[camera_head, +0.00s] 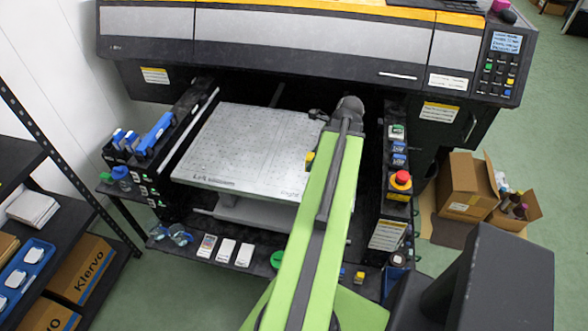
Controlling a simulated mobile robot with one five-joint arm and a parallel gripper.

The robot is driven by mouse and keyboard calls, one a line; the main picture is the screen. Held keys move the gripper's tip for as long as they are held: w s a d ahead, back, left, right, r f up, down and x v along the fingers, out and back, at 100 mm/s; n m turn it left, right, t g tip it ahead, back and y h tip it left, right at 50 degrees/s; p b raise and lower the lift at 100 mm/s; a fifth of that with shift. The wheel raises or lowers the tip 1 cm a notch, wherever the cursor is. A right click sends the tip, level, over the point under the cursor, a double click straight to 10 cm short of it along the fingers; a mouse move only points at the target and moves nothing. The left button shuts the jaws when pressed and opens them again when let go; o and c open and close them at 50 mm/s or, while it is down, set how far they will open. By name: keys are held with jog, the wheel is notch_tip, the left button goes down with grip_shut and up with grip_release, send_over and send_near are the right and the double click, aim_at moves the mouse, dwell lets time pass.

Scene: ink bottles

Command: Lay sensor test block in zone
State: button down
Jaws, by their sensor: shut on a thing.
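My green arm reaches forward over the printer's pale flat plate (250,145). My gripper (318,116) is at the arm's far end, over the plate's right side, and is mostly hidden behind the arm. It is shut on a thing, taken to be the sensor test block. A small yellow piece (309,159) shows at the arm's left edge over the plate; whether it is part of the held block, and whether it touches the plate, I cannot tell. No marked zone can be made out on the visible plate.
A red emergency button (401,179) is on the dark right side panel. Blue items (155,133) stand on the left side rail. White cards (226,250) and a small yellow object (359,277) lie on the front ledge. An open carton (465,187) is at right. The plate's left is clear.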

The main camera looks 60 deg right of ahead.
jog(key=w+f+b, duration=0.1)
jog(key=w, duration=0.1)
jog(key=w+f+b, duration=0.1)
jog(key=w+f, duration=0.1)
jog(key=w, duration=0.1)
jog(key=w+d+f+b, duration=0.1)
jog(key=w+f, duration=0.1)
jog(key=shift+w+b, duration=0.2)
jog(key=shift+b, duration=0.2)
jog(key=shift+w+f, duration=0.1)
jog(key=shift+w, duration=0.1)
notch_tip(320, 180, down, 4)
jog(key=b, duration=0.4)
jog(key=shift+s+f, duration=0.1)
jog(key=shift+f, duration=0.1)
jog(key=shift+r, duration=0.25)
jog(key=shift+f, duration=0.15)
jog(key=c, duration=0.9)
grip_release()
jog(key=shift+o, duration=0.2)
